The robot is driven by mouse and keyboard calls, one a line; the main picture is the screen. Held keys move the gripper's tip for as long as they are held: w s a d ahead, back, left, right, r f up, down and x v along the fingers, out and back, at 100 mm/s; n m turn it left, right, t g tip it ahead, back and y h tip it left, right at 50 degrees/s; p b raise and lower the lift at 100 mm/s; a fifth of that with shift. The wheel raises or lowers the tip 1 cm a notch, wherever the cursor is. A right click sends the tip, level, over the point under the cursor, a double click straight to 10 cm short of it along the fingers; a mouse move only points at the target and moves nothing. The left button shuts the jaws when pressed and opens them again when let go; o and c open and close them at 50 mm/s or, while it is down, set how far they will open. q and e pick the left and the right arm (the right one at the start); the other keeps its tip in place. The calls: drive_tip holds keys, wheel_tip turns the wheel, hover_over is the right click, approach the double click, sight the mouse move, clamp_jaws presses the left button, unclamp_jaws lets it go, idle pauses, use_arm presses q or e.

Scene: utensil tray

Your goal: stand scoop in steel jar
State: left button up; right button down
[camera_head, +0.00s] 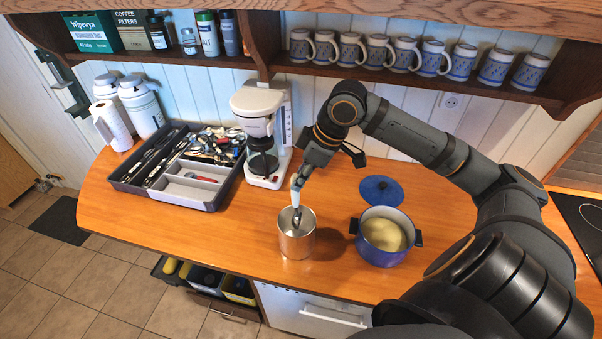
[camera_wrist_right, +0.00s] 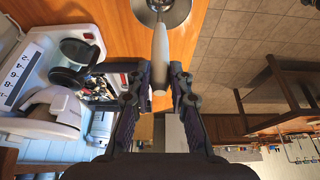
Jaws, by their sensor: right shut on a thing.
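The steel jar (camera_head: 297,243) stands upright on the wooden counter, left of the blue pot. The scoop, with a pale handle (camera_head: 295,189) and a metal head, is nearly upright, and its head overlaps the jar's mouth. How deep the head sits is hard to tell. My right gripper (camera_head: 302,172) is above the jar, shut on the scoop's handle. In the right wrist view the handle (camera_wrist_right: 160,62) runs from between the fingers (camera_wrist_right: 160,88) to the jar's round rim (camera_wrist_right: 183,14) at the top edge. My left gripper is out of view.
The blue pot (camera_head: 367,249) with yellowish contents stands right of the jar, its blue lid (camera_head: 381,190) behind. A coffee maker (camera_head: 267,180) and utensil tray (camera_head: 208,205) stand to the left. A mug shelf (camera_head: 420,78) overhangs. Counter in front of the tray is clear.

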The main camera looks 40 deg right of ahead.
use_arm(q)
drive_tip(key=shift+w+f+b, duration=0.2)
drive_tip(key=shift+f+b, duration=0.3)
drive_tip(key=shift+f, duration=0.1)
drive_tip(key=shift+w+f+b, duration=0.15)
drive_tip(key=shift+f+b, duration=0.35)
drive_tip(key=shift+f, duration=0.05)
use_arm(e)
drive_tip(key=shift+f, duration=2.3)
drive_tip(key=c, duration=1.1)
unclamp_jaws()
drive_tip(key=shift+c, duration=0.2)
wheel_tip(320, 180, up, 10)
